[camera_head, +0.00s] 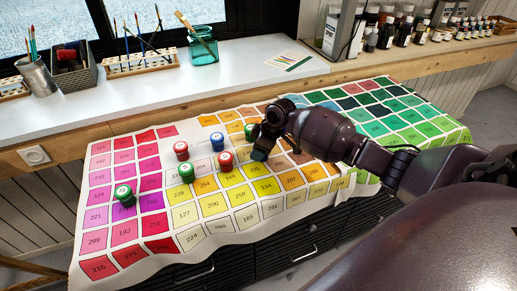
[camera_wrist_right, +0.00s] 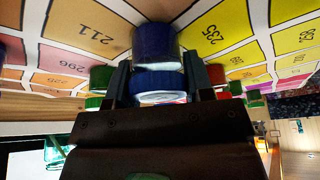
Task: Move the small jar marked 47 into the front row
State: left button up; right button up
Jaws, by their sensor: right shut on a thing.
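My right gripper (camera_head: 261,145) points down over the yellow and tan squares of the colour-chart cloth. In the right wrist view the right gripper (camera_wrist_right: 158,85) is shut on a blue jar (camera_wrist_right: 155,42), with a finger on each side of its blue lid. In the head view a bit of the blue jar (camera_head: 259,155) shows under the gripper, at or just above the cloth; I cannot tell which. Its number is hidden, so I cannot read whether it is 47. My left gripper is not in view.
Other jars stand on the cloth (camera_head: 190,242): red (camera_head: 181,151), blue (camera_head: 217,141), green (camera_head: 250,131), red (camera_head: 225,159), green (camera_head: 186,173) and green (camera_head: 123,195). The green one by the gripper is close. Bare squares lie in front. A white worktop (camera_head: 170,105) is behind.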

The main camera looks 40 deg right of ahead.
jog(key=o, duration=0.8)
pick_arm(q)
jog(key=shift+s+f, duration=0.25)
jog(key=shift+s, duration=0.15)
pick_arm(e)
jog(key=shift+o, duration=0.7)
jog(key=shift+r, duration=0.25)
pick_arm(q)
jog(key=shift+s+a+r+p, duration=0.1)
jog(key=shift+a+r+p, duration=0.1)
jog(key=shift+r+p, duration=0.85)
pick_arm(e)
jog(key=v, duration=1.1)
jog(key=shift+r, duration=0.3)
jog(key=shift+s+d, duration=0.1)
jog(key=shift+d, duration=0.05)
